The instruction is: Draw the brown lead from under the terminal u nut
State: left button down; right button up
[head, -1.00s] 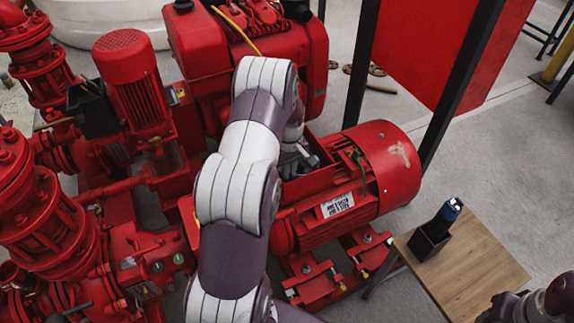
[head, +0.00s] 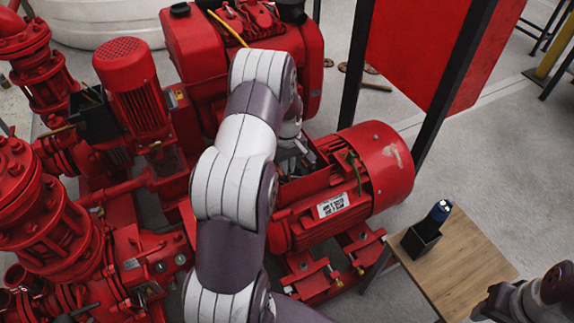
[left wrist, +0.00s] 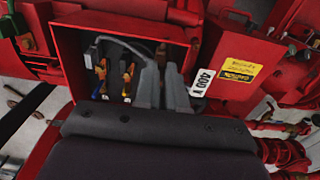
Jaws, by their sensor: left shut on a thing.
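The open red terminal box (left wrist: 70,45) on the motor (head: 385,165) fills the upper left of the left wrist view. Inside it, several terminals with orange and yellow ends (left wrist: 127,78) sit left of my left gripper (left wrist: 164,75). The brown lead (left wrist: 162,52) shows as a small brown piece at the fingertips. The grey fingers are close together and shut on it. The U nut cannot be made out. In the head view my left gripper (head: 296,155) reaches into the box, mostly hidden by my arm. My right gripper (head: 492,303) is at the lower right, its jaws unclear.
A wooden table (head: 465,270) at the right carries a black holder (head: 420,240) with a blue-topped tool (head: 440,211). Red pumps and pipes (head: 60,230) crowd the left. A black-framed red panel (head: 420,45) stands behind the motor.

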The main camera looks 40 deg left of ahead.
pick_arm(q)
notch_tip(320, 180, up, 6)
jog(key=p, duration=0.4)
jog(key=shift+p, duration=0.3)
jog(key=shift+f, duration=0.1)
